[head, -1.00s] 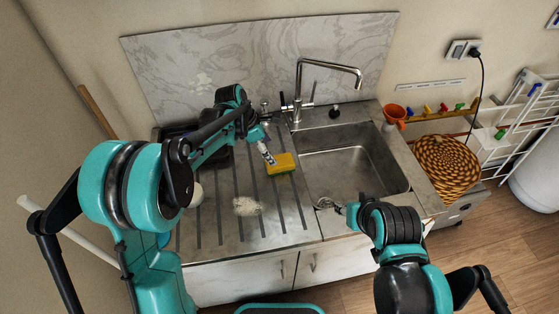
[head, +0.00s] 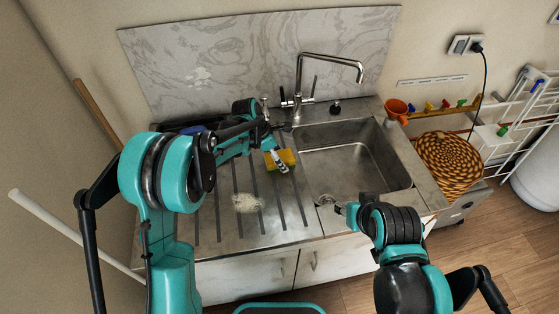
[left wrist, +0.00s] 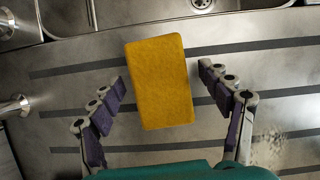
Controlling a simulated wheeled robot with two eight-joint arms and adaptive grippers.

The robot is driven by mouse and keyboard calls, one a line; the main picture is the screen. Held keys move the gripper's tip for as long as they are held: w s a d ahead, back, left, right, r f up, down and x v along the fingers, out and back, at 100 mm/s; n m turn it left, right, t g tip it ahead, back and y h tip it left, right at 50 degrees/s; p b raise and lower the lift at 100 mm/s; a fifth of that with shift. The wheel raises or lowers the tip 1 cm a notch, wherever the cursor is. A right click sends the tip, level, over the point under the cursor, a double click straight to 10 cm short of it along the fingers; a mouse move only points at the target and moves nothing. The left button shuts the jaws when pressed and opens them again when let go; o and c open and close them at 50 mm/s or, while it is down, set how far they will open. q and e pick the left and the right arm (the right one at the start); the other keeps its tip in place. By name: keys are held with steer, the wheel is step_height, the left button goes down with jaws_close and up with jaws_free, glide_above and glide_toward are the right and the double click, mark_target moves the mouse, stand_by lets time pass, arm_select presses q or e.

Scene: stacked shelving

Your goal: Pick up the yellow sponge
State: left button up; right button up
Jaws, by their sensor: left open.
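The yellow sponge (head: 287,157) lies on the ribbed steel drainboard, just left of the sink basin. In the left wrist view the sponge (left wrist: 160,75) shows its flat yellow face, with its lower end between the fingertips. My left gripper (head: 278,160) is over the sponge in the head view. Its fingers are spread on either side of the sponge in the left wrist view (left wrist: 170,88), with a gap on each side. My right gripper (head: 346,209) is near the front edge of the sink, its fingers too small to judge.
A pale, fuzzy patch (head: 247,203) lies on the drainboard. The sink basin (head: 352,168) is to the right, with a tall faucet (head: 300,85) behind it. An orange funnel (head: 397,108) and a woven round mat (head: 449,163) are further right.

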arm_select(q)
steer(key=shift+f+b, duration=0.3)
stand_by(0.5)
steer(key=c, duration=1)
